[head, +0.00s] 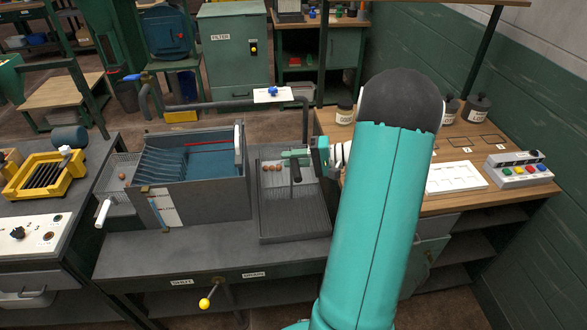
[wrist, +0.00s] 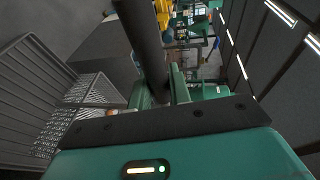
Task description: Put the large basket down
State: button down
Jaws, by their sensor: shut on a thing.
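In the wrist view, the thick dark bar (wrist: 140,40) rises between the fingers of my gripper (wrist: 163,88). Mesh and slatted walls (wrist: 85,92) show at left there. I cannot tell whether the basket's underside touches the bench.
A grey tank (head: 205,200) with blue-green contents stands left of the basket. A wooden bench (head: 470,150) with jars, a white tray and a button box is at right. The bench front (head: 200,255) is clear.

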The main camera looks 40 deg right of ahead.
jog(key=shift+w+d+f, duration=0.3)
jog(key=shift+f, duration=0.2)
jog(key=shift+w+d+f, duration=0.25)
jog(key=shift+w+f, duration=0.05)
jog(key=shift+f, duration=0.15)
jog(key=shift+w+d+f, duration=0.1)
jog(key=shift+f, duration=1.6)
jog(key=c, duration=1.3)
grip_release()
jog(key=shift+f, duration=0.1)
